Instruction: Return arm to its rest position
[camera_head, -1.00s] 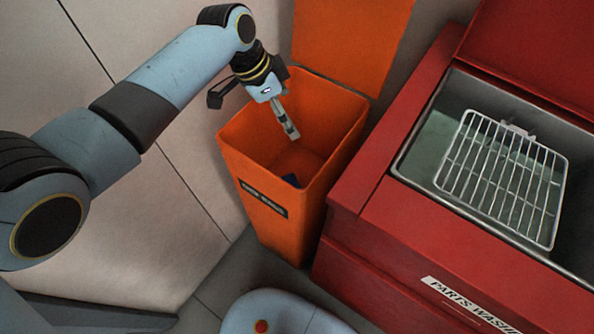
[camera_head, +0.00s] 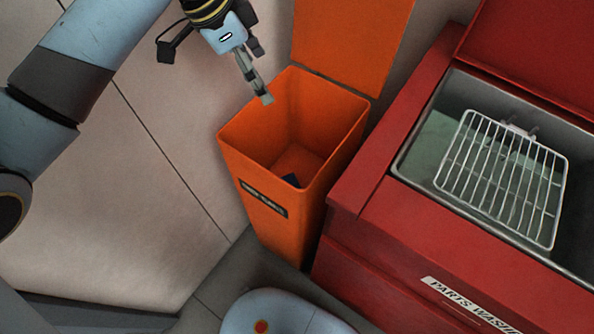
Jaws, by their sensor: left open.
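My left arm comes in from the left and reaches up to the top of the camera_head view. Its gripper (camera_head: 262,92) is open and empty, over the back left part of the orange bin's opening. The orange bin (camera_head: 262,205) stands upright with its lid raised behind it. A small dark blue object (camera_head: 291,180) lies on the bin's floor. My right gripper is not in view.
A red parts washer (camera_head: 400,235) stands to the right of the bin, its lid raised. A wire rack (camera_head: 500,180) sits in its metal basin. The wall panels (camera_head: 150,190) to the left of the bin are clear of objects.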

